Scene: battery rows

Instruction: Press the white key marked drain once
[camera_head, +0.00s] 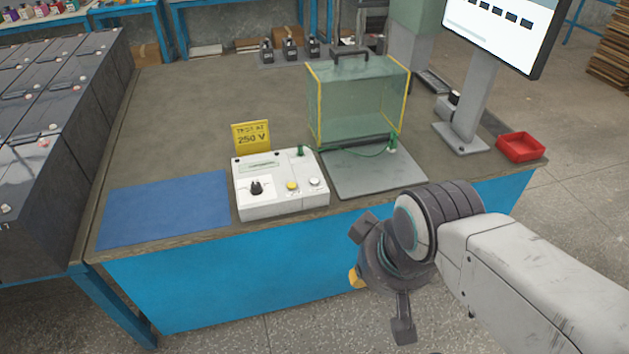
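A white control box (281,200) stands near the front edge of the table. It has a black knob (256,188), a yellow key (292,186) and, to its right, a white key (314,182). The lettering by the keys is too small to read. My gripper (382,280) is in front of the table's blue front, to the right of and nearer than the box, apart from it. Its dark fingers are spread apart and I see nothing held between them. A yellow part (355,278) shows at its left side, partly hidden.
A yellow 250 V sign (251,137) stands behind the box. A clear-walled guard (357,100) with yellow edges stands behind a grey plate (374,177). A blue mat (165,208) lies left. A monitor stand (470,115) and red tray (520,147) are right. Dark batteries (60,120) line the left.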

